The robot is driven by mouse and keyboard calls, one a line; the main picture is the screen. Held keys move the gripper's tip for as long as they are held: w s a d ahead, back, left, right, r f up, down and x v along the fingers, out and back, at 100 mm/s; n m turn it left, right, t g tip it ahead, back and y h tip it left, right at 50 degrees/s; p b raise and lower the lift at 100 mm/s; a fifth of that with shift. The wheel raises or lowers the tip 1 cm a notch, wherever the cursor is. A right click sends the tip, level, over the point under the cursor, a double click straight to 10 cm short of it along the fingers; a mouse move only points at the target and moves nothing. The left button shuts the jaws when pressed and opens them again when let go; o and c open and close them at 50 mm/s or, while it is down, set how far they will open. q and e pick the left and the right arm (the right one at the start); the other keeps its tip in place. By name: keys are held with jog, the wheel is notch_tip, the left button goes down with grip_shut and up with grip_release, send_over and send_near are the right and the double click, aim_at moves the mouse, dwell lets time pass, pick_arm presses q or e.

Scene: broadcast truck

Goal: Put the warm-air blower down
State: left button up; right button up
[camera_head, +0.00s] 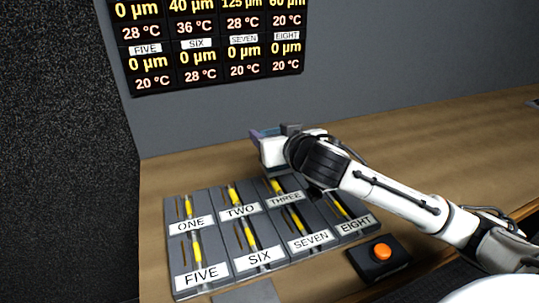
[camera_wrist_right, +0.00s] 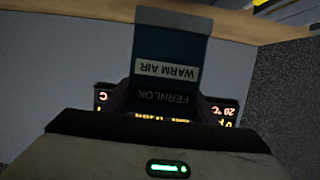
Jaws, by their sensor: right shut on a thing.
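The warm-air blower (camera_wrist_right: 170,52) is a dark blue-grey block with a white WARM AIR label and the name FERNLOK, both upside down in the right wrist view. My right gripper (camera_head: 270,140) is shut on it. In the head view only a small bluish part of the blower (camera_head: 258,134) shows past the gripper, near the back of the wooden desk (camera_head: 420,125). I cannot tell whether the blower touches the desk. My left gripper is not in view.
Grey numbered modules with yellow strips (camera_head: 240,235) stand in two rows in front of my right gripper; my arm hides part of them. An orange button on a black box (camera_head: 382,252) is to their right. A temperature display (camera_head: 210,45) hangs behind.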

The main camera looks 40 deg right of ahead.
notch_tip(320, 180, down, 4)
jog(key=shift+f, duration=0.2)
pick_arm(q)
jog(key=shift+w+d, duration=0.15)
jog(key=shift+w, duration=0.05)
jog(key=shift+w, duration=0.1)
pick_arm(e)
jog(key=shift+f+b, duration=0.15)
jog(key=shift+b, duration=0.15)
jog(key=o, duration=1.6)
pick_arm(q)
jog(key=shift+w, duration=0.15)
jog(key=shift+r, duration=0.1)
